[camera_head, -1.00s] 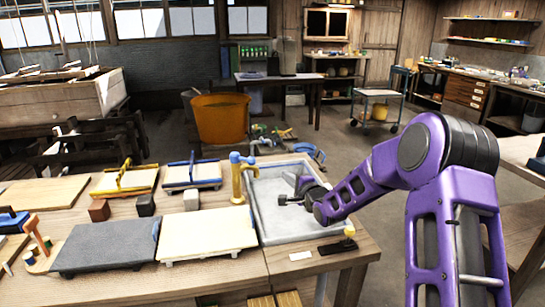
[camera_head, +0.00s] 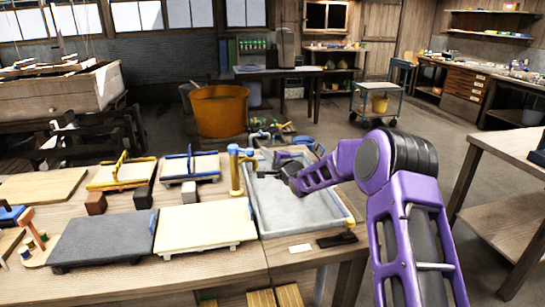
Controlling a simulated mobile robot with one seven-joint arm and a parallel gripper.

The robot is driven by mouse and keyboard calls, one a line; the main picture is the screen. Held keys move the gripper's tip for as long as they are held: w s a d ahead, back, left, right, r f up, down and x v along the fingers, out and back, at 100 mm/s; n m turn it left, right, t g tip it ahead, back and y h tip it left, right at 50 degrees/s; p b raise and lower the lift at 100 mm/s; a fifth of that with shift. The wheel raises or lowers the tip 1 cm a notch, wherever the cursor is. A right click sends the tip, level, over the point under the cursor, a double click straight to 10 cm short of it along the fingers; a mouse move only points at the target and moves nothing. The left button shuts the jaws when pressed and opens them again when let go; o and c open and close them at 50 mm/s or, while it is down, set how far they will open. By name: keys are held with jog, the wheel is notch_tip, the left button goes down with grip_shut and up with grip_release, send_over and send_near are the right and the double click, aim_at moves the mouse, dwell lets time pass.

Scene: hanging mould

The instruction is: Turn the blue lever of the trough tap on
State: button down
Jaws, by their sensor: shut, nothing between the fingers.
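The trough tap (camera_head: 236,172) stands at the left edge of the grey trough (camera_head: 325,222). It has a yellow post, and its blue lever (camera_head: 241,151) is at the top. My purple arm reaches over the trough from the right. My gripper (camera_head: 276,165) is over the back part of the trough, to the right of the tap and apart from the lever. It is small and dark here, and its fingers are shut with nothing visibly held.
Cream (camera_head: 205,226) and grey (camera_head: 103,238) boards lie on the bench left of the trough. Small blocks and framed moulds sit behind them. A black-handled tool (camera_head: 338,239) and white card (camera_head: 300,248) lie at the front. An orange tub (camera_head: 218,112) stands behind.

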jog(key=shift+s+a+r, duration=0.2)
jog(key=shift+s+a, duration=0.2)
jog(key=shift+s, duration=0.1)
jog(key=shift+s+a+r, duration=0.15)
jog(key=shift+s+a, duration=0.2)
jog(key=shift+s, duration=0.15)
jog(key=shift+s, duration=0.15)
jog(key=shift+a, duration=0.1)
